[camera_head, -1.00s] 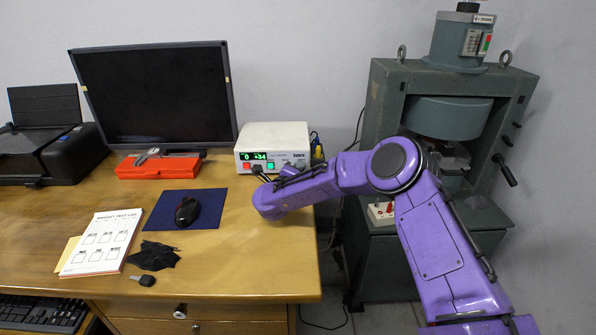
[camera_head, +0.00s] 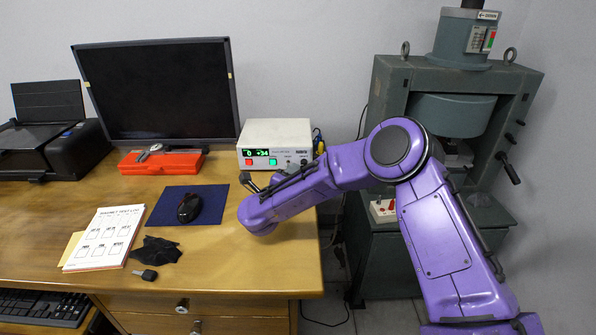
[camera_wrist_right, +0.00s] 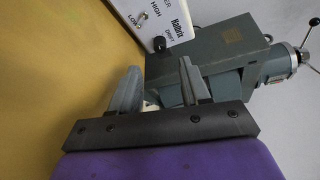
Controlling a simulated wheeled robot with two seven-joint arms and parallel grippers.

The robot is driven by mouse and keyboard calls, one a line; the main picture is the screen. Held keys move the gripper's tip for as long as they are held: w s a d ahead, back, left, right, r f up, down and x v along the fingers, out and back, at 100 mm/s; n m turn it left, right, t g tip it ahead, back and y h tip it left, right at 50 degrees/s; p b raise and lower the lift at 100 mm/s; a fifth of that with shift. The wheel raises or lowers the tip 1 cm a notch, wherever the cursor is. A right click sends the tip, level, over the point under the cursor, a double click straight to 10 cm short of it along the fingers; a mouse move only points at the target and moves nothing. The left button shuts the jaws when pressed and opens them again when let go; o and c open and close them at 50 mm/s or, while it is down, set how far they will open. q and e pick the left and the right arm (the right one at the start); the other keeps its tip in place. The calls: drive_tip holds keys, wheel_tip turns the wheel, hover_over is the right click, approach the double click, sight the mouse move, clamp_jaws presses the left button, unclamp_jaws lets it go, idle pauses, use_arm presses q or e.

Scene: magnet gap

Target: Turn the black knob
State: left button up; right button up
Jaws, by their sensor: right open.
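The black knob (camera_wrist_right: 160,44) is on the white instrument panel in the right wrist view, beside the printed HIGH/LOW switch. The instrument (camera_head: 270,135) stands at the back right of the wooden desk in the head view, with a green display and red and green buttons. My right gripper (camera_wrist_right: 158,76) is open and empty. Its two grey fingers point toward the panel, and the knob shows beyond their tips, apart from them. In the head view my right arm's purple wrist is over the desk in front of the instrument. My left gripper is not in view.
A grey-green machine (camera_head: 385,90) stands at the right. The desk's front right is clear.

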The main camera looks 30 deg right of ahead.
drive_tip(key=shift+v, duration=1.45)
